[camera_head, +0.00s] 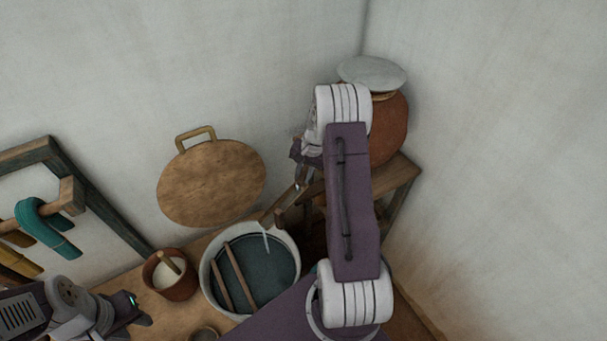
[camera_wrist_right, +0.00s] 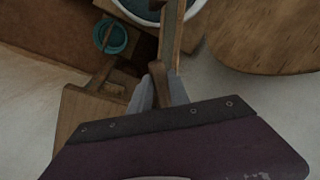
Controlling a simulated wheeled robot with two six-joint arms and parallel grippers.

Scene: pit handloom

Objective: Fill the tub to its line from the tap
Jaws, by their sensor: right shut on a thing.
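The white tub (camera_head: 210,292) stands on the wooden bench and holds dark teal liquid (camera_head: 275,268). Two thin sticks (camera_head: 240,277) lie across it. A wooden spout (camera_head: 278,208), apparently the tap, slopes over the tub's back rim. A thin pale stream (camera_head: 266,240) falls from it into the tub. My right gripper (camera_head: 302,180) is at the upper end of the spout; in the wrist view its fingers (camera_wrist_right: 161,90) are shut on a brown wooden piece, apparently the tap handle. I cannot make out the fill line. My left gripper (camera_head: 139,309) is low at left, its jaws unclear.
A clay pot (camera_head: 393,125) with a grey lid (camera_head: 372,72) stands on a wooden stand behind my right arm. A clay cup (camera_head: 172,287) with white contents stands left of the tub. A round wooden lid (camera_head: 212,185) leans on the wall. Teal yarn (camera_head: 46,228) hangs on a rack.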

